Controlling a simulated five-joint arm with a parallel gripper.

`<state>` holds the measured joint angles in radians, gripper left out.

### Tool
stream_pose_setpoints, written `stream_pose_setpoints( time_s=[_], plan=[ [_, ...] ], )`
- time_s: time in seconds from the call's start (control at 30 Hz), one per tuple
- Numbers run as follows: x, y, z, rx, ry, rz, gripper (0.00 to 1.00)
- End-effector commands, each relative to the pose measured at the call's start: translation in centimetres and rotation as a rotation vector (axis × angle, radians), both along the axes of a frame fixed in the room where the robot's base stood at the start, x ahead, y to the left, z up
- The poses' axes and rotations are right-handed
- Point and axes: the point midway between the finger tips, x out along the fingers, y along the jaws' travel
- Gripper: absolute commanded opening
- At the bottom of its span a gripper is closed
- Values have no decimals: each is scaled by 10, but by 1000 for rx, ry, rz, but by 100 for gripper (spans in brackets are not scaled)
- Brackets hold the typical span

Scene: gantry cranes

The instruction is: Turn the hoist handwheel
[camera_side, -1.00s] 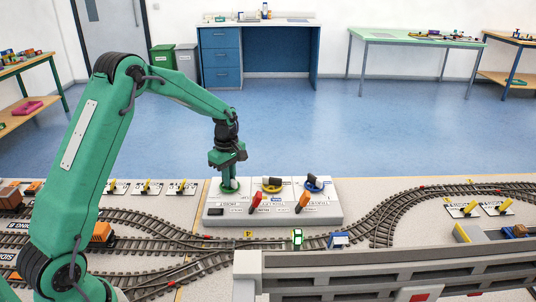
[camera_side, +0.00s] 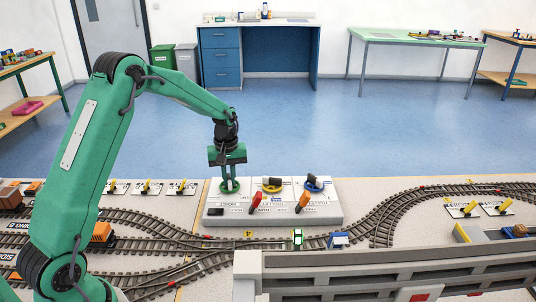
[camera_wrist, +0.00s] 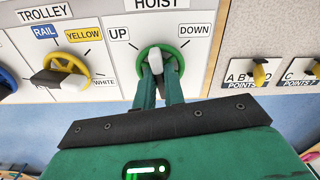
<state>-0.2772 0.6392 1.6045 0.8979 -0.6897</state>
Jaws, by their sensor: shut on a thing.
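The green hoist handwheel (camera_side: 229,187) is at the left end of a white control panel (camera_side: 275,211). In the wrist view the wheel (camera_wrist: 143,57) sits under the HOIST label, between the UP and DOWN labels, with a pale handle on it. My gripper (camera_side: 229,181) points straight down over the wheel. In the wrist view my gripper (camera_wrist: 160,76) is shut on the wheel's handle, which shows between and beyond the fingertips. The fingers hide part of the wheel's rim and hub.
A yellow wheel (camera_side: 271,184) and a blue wheel (camera_side: 313,184) stand to the right on the panel. Red (camera_side: 256,201) and orange (camera_side: 303,202) levers are in front. Model tracks surround the panel, and a grey gantry beam (camera_side: 390,262) crosses the foreground.

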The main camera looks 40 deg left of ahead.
Motion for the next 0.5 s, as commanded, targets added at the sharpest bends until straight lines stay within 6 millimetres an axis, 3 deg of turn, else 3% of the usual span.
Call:
stream_pose_setpoints(
  time_s=[0.5],
  plan=[
    [0, 0, 1, 0, 0, -163, 0]
  ],
)
